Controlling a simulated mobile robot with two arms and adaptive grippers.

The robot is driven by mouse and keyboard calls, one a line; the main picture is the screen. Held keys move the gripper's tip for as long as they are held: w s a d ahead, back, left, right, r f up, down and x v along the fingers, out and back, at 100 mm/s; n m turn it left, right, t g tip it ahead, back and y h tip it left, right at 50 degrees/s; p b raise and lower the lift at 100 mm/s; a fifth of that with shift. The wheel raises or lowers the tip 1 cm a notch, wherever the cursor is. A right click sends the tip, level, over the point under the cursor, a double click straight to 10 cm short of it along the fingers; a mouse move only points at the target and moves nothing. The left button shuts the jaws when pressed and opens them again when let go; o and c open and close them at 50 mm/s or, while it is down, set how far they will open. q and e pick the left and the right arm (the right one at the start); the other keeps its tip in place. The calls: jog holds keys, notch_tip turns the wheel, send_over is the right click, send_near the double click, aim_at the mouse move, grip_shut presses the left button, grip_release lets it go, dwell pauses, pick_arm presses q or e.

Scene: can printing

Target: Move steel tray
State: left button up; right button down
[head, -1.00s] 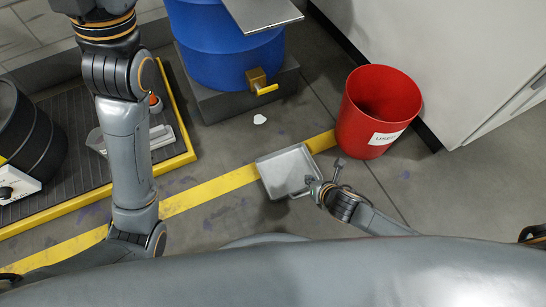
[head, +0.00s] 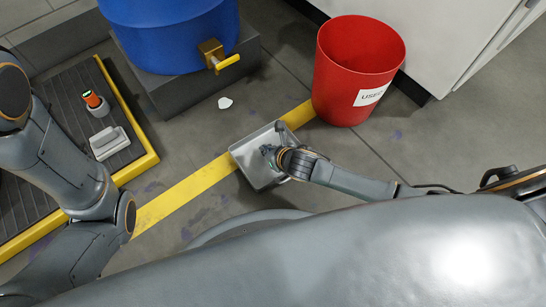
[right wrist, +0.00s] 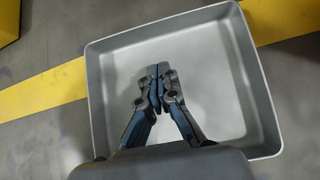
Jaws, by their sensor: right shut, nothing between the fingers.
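The steel tray (head: 244,151) is a shallow, square grey metal pan lying on the floor across the yellow line. It also fills much of the right wrist view (right wrist: 220,75). My right gripper (head: 268,153) is over the tray, and in the right wrist view its fingertips (right wrist: 159,72) are together above the tray's inside with nothing between them. I cannot tell whether they touch the tray's bottom. The tray's walls are not gripped. My left arm shows at the left, but its gripper is out of the head view.
A red bin (head: 338,88) stands just beyond the tray to the right. A blue drum (head: 175,35) with a brass tap (head: 220,57) sits on a grey block. A yellow-edged platform (head: 120,172) holds small items at the left. Floor right of the tray is clear.

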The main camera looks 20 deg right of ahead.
aim_at(253, 138)
jog(key=w+b, duration=0.1)
jog(key=w, duration=0.1)
jog(key=w+a+f+b, duration=0.1)
jog(key=shift+w+b, duration=0.2)
jog(key=shift+b, duration=0.1)
jog(key=shift+w+a+r+b, duration=0.2)
jog(key=shift+w+b, duration=0.1)
jog(key=shift+w, duration=0.2)
